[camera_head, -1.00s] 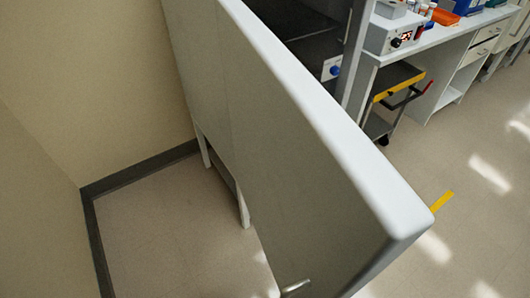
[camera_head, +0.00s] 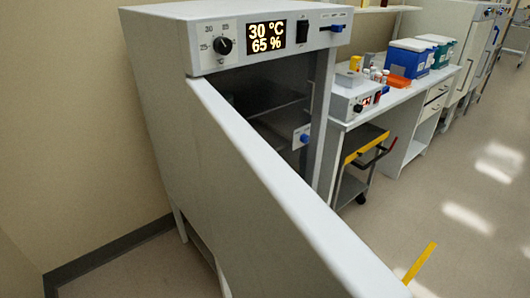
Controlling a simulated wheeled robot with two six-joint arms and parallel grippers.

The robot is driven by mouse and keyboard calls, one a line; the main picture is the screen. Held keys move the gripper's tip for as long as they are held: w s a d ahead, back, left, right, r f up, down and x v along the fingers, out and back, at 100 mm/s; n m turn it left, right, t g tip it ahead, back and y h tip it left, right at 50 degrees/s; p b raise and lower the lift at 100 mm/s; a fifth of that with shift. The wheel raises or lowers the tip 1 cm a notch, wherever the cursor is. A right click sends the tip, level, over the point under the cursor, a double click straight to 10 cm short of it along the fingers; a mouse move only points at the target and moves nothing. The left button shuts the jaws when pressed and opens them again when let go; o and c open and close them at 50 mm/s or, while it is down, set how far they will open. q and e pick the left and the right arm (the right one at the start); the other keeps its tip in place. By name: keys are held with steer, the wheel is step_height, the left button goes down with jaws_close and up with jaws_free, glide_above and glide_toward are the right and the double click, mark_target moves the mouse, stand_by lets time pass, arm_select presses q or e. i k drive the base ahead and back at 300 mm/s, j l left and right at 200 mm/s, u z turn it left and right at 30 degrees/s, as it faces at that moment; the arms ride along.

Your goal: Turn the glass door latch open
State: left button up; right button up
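A grey incubator cabinet (camera_head: 160,90) stands at the left with its thick outer door (camera_head: 290,215) swung open toward me. Behind the door's top edge, part of the dark interior (camera_head: 265,105) shows; I cannot clearly make out the glass door's pane. A small blue knob (camera_head: 305,138) on a light plate sits at the right side of the opening and looks like the latch. Which way it is turned is too small to tell. The outer door hides the lower part of the opening. Neither of my grippers is in view.
The cabinet's top panel has a dial (camera_head: 222,45), a display (camera_head: 266,36) reading 30 °C and 65 %, and a blue slider (camera_head: 333,28). A cart (camera_head: 360,150) stands right of the cabinet under a bench (camera_head: 400,100) with boxes.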

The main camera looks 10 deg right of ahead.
mark_target(304, 138)
steer(key=l, duration=0.6)
steer(key=k+l+u, duration=0.1)
steer(key=l, duration=0.5)
steer(key=k+l, duration=0.15)
steer(key=l, duration=0.45)
steer(key=i+u, duration=0.05)
